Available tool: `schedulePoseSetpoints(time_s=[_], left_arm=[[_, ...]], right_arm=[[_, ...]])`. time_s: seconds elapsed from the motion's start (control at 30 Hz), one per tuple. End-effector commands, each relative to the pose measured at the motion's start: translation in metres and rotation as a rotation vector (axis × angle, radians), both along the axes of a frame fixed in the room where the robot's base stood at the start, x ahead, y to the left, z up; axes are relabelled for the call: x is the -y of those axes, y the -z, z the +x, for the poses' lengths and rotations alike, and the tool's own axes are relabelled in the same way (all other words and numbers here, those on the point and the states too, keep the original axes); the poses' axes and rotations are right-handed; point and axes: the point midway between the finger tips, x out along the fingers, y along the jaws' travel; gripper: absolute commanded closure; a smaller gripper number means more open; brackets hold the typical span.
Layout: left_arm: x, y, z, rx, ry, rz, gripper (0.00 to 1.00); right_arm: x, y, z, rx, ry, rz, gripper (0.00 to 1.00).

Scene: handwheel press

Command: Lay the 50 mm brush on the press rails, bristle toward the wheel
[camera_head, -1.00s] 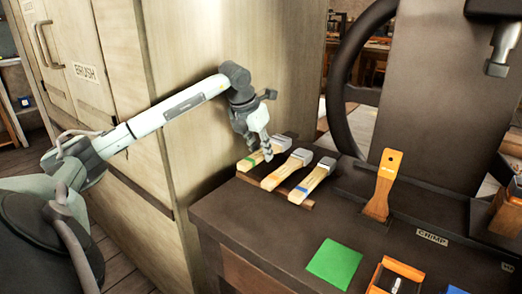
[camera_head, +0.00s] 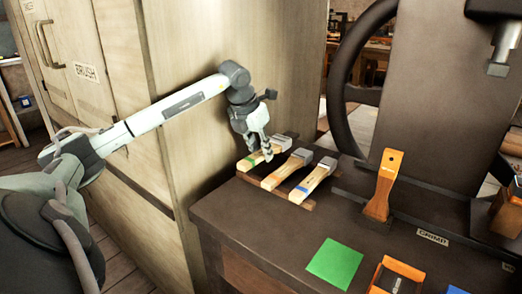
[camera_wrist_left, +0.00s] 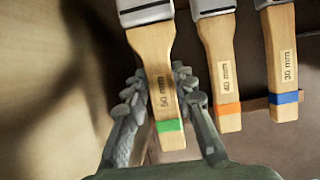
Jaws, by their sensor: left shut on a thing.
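The 50 mm brush (camera_head: 251,161) has a wooden handle with a green band and lies leftmost of three brushes on a wooden strip. In the wrist view, the 50 mm brush (camera_wrist_left: 155,60) has its grey ferrule at the top, away from me. My left gripper (camera_head: 262,150) is shut on its handle; in the wrist view the left gripper's fingers (camera_wrist_left: 158,80) lie on both sides of it. The press (camera_head: 440,100) stands at the right, with its dark handwheel (camera_head: 340,105) at its left side. My right gripper is not in view.
The 40 mm brush (camera_head: 283,172), orange-banded, and the 30 mm brush (camera_head: 314,180), blue-banded, lie close beside it. An upright orange-handled tool (camera_head: 382,185) stands before the press. A green square (camera_head: 334,262) lies on the bench top. A tall cabinet (camera_head: 220,40) stands behind my arm.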

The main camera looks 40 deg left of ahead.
Motion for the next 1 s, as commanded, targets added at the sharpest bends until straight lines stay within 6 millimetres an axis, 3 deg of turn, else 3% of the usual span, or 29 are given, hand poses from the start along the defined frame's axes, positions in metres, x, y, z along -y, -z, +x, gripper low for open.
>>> schedulePoseSetpoints(time_s=[1.0], left_arm=[[0.0, 0.013, 0.0, 0.0, 0.0, 0.0, 1.0]], right_arm=[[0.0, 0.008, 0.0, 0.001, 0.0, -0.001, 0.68]])
